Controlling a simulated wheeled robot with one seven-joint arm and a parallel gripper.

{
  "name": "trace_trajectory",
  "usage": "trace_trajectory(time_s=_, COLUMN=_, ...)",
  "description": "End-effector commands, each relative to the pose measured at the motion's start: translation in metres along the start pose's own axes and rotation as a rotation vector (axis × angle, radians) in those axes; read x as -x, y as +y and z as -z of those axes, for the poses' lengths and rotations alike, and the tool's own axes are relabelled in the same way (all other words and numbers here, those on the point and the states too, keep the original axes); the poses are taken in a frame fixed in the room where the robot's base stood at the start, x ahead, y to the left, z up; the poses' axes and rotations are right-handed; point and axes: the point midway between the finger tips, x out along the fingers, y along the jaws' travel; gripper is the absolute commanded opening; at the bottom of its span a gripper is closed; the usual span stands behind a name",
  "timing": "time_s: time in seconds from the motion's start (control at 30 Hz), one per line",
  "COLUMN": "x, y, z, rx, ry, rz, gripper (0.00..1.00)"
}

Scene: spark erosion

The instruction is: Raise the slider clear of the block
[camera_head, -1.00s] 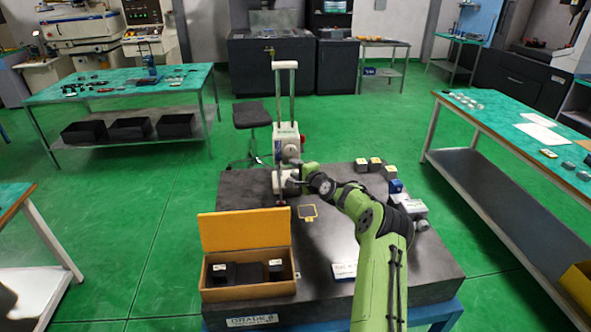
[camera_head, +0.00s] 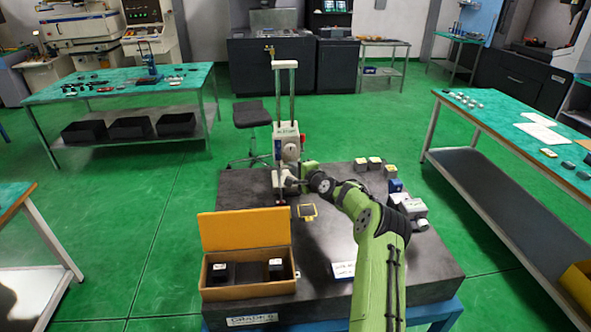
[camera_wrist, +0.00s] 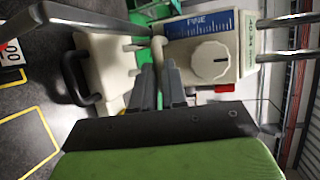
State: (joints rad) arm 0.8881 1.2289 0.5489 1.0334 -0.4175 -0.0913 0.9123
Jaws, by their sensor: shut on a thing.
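The slider (camera_head: 289,143) is a pale box on the two upright columns of a height gauge. In the wrist view the slider (camera_wrist: 212,55) shows a blue FINE scale and a round knob. My gripper (camera_head: 292,184) is low at the front of the gauge. In the wrist view my gripper (camera_wrist: 160,82) has its fingers closed around a pale peg (camera_wrist: 158,45) beside the slider; the fingers hide its end. I cannot clearly make out the block or any gap between it and the slider.
The gauge stands on a dark granite plate (camera_head: 240,187). An open wooden box (camera_head: 248,290) sits at its front left. Small blocks (camera_head: 375,163) stand at its back right, with a yellow square outline (camera_head: 307,211) near the middle.

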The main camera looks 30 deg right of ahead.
Motion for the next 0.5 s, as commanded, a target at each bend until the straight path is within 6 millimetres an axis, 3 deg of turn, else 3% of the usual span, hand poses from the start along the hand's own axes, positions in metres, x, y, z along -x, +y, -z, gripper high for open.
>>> trace_trajectory(time_s=0.3, x=0.011, y=-0.055, z=-0.005, rx=0.003, ry=-0.001, rz=0.008, gripper=0.0)
trace_trajectory(time_s=0.5, x=0.012, y=-0.056, z=-0.005, rx=0.001, ry=-0.001, rz=0.007, gripper=0.0)
